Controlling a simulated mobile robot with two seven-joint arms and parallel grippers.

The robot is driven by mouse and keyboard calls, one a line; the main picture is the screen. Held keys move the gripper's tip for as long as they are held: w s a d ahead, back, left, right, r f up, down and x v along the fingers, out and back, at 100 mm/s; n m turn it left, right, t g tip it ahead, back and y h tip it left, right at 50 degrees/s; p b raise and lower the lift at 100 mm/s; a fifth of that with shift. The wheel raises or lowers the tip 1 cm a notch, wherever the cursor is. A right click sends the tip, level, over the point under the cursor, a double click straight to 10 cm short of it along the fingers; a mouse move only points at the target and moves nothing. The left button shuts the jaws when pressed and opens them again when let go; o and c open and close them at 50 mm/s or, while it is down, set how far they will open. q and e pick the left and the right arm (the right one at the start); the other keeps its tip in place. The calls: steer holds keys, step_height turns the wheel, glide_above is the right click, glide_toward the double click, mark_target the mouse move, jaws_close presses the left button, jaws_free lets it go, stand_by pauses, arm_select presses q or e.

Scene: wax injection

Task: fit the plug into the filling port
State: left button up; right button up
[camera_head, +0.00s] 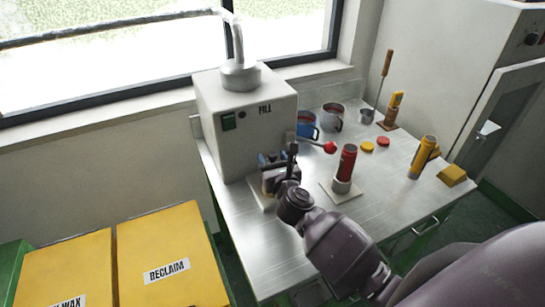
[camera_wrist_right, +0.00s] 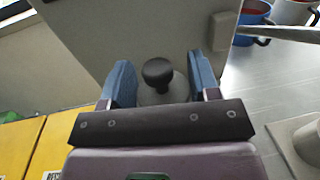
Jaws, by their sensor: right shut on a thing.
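My right gripper (camera_head: 272,162) is at the front of the white machine (camera_head: 235,120) marked FILL, low over the near left part of the metal table. In the right wrist view its two blue fingers (camera_wrist_right: 162,78) stand on either side of a grey piece with a round black knob (camera_wrist_right: 158,72), which looks like the plug. The gripper is shut on it. The plug's lower end is hidden, and I cannot tell whether it touches anything. I cannot make out the filling port; the gripper and wrist cover that spot. My left gripper is not in view.
A red cylinder (camera_head: 347,160) stands upright in a grey holder right of my wrist. A red-knobbed lever (camera_head: 330,147) juts from the machine. Mugs (camera_head: 332,117), a yellow cylinder (camera_head: 422,158) and a yellow block (camera_head: 452,175) stand farther right. Yellow bins (camera_head: 170,240) are left of the table.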

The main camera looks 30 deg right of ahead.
steer(key=shift+f+b, duration=0.45)
steer(key=shift+f, duration=0.45)
arm_select(q)
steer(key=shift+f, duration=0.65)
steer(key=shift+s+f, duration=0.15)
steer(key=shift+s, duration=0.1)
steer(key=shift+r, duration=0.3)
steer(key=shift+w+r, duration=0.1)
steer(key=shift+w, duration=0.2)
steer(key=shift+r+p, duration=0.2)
steer(key=shift+p, duration=0.25)
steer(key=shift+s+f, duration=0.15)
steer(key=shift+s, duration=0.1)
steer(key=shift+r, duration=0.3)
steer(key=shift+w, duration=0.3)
arm_select(e)
steer(key=shift+f, duration=0.1)
